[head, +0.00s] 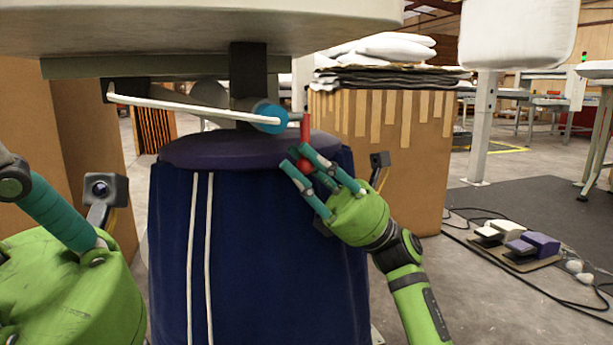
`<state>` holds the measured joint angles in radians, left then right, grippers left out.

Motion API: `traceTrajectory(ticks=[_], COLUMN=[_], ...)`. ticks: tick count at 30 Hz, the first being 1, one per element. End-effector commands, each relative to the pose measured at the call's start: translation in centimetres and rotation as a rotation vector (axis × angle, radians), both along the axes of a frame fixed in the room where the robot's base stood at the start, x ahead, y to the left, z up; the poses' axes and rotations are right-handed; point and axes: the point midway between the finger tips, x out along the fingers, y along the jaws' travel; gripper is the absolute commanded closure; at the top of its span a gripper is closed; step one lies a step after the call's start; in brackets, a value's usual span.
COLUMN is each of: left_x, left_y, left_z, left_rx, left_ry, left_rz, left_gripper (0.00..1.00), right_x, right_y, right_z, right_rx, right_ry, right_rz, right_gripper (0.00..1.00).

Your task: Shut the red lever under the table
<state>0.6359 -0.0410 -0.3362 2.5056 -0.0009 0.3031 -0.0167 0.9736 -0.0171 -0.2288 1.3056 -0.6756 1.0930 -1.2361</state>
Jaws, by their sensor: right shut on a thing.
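The red lever (305,133) hangs down under the table (210,22), at the right end of a mechanism with a blue round part (270,117). Its red ball end sits between the fingers of my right gripper (307,165). My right gripper is shut on the lever, in front of the upper right of a dark blue covered drum. My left gripper (70,225) is at the lower left, close to the camera and cut off by the frame edge. Its fingertips are out of view, so its opening is not clear.
The dark blue drum (265,250) with white cords stands below the mechanism. A white bar (190,107) runs left of the lever. Cardboard boxes (415,165) stand behind, topped with white pillows. Foot pedals (530,245) and cables lie on the right floor.

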Motion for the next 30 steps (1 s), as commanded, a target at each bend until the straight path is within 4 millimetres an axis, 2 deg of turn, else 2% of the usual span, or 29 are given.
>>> traceTrajectory(ticks=[13,14,15,26,30], left_x=[-0.1,-0.1,-0.1,0.1,0.1], left_y=[0.0,0.0,0.0,-0.1,-0.1], left_z=[0.0,0.0,0.0,-0.1,-0.1], left_rx=[-0.001,-0.001,-0.001,0.002,0.001], left_ry=[-0.002,-0.002,-0.002,0.006,0.004], left_rz=[-0.002,-0.002,-0.003,0.001,0.001], left_gripper=[1.0,1.0,1.0,1.0,1.0], right_x=[0.4,0.4,0.4,0.3,0.6], right_y=[0.1,0.1,0.1,-0.1,-1.1], right_z=[0.0,0.0,0.0,-0.1,-1.2], right_rx=[-0.001,-0.001,0.0,0.002,0.001], right_ry=[0.009,0.009,0.008,0.001,0.004], right_rz=[-0.007,-0.007,-0.008,-0.005,-0.006], right_gripper=[1.0,0.66,0.54,0.54,0.54])
